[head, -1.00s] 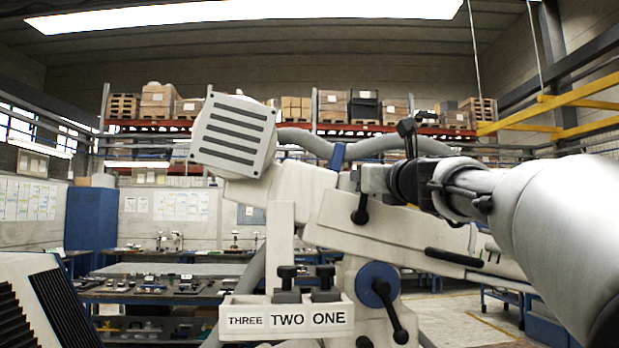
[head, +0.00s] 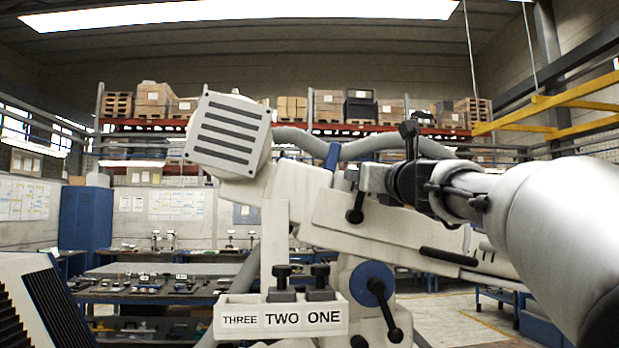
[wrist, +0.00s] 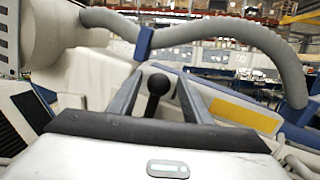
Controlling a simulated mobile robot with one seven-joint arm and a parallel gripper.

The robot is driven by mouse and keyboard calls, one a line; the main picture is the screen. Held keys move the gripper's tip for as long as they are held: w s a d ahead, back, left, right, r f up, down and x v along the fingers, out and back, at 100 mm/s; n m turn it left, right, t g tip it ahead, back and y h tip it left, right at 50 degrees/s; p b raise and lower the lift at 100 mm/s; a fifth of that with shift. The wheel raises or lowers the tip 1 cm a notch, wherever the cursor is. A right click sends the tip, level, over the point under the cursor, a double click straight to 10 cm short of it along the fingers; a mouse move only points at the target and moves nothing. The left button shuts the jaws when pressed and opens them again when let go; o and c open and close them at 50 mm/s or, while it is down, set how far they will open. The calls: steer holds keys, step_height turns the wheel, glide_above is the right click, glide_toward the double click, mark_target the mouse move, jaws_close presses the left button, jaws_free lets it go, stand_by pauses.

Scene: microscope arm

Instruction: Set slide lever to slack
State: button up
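The microscope arm (head: 375,235) is a large off-white jointed machine across the middle of the head view. My gripper (head: 352,178) reaches in from the right, above its sloping beam. In the wrist view my gripper (wrist: 161,78) is open, its two fingers on either side of a black ball-ended lever (wrist: 157,86), with small gaps showing beside the ball. A black lever (head: 356,212) hangs on the beam just below my gripper in the head view. A black crank lever on a blue disc (head: 372,283) sits lower. I see no slack marking and cannot tell which lever is the slide lever.
A panel reading THREE TWO ONE (head: 283,318) with black knobs is below. A ribbed white housing (head: 25,300) stands at lower left.

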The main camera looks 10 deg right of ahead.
steer(key=shift+s, duration=0.1)
steer(key=s+d+f, duration=0.1)
steer(key=s+f, duration=0.2)
steer(key=s, duration=1.4)
steer(key=shift+d, duration=0.3)
steer(key=shift+w, duration=0.1)
steer(key=s+a+f+n+g+y+p, duration=0.1)
steer(key=s+a+f+n+g+p, duration=0.2)
steer(key=a+f+n, duration=0.45)
steer(key=s+a+f+n+g+y+p, duration=0.15)
steer(key=a+f+n+g, duration=0.25)
steer(key=f+n, duration=0.65)
steer(key=s+d+f+n+g+h+p, duration=0.3)
steer(key=s+f+n+g, duration=0.4)
steer(key=s+f+n, duration=0.5)
step_height(320, 180, down, 4)
steer(key=n+h+p, duration=0.1)
steer(key=n, duration=0.4)
steer(key=shift+s+n+p, duration=0.25)
steer(key=shift+n+p, duration=0.05)
